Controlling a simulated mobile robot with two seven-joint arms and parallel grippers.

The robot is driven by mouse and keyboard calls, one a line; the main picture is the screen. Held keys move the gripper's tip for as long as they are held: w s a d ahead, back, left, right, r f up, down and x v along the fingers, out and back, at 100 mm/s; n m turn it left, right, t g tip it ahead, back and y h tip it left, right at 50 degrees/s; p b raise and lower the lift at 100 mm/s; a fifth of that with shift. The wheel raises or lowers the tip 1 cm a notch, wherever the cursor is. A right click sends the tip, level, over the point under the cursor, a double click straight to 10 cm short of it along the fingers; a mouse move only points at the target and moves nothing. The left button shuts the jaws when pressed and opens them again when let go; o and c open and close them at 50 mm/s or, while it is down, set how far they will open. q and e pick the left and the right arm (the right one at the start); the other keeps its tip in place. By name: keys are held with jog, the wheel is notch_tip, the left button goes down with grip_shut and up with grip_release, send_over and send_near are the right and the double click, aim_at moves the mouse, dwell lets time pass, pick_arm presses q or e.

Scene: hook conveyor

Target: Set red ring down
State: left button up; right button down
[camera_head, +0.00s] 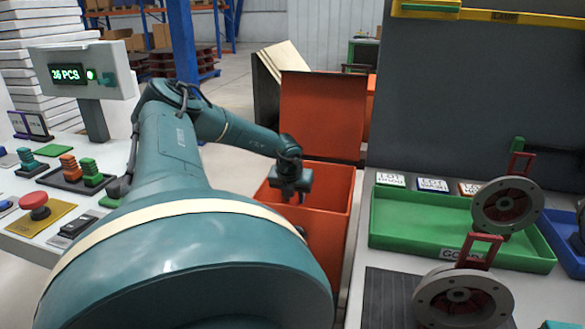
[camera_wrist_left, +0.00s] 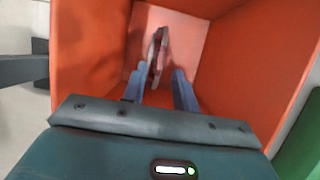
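In the left wrist view, a thin ring (camera_wrist_left: 157,55), greyish with a reddish tint, shows nearly edge-on inside the orange-red bin (camera_wrist_left: 85,50). My left gripper (camera_wrist_left: 158,80) points down into this bin. Its two fingers are apart, one on each side of the ring's near end, with a visible gap on both sides. Whether the ring touches the bin floor is hard to tell. In the head view, my left gripper (camera_head: 291,194) is over the bin (camera_head: 338,185), and the ring is hidden. My right gripper is not in view.
Two grey discs with red hangers, one upper (camera_head: 490,203) and one lower (camera_head: 428,297), are at right. A green tray (camera_head: 405,225) and part of a blue tray (camera_head: 562,240) lie there. A counter display (camera_head: 80,72) and a red button (camera_head: 36,203) are at left.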

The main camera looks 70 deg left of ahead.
pick_arm(q)
jog(key=shift+v, duration=2.35)
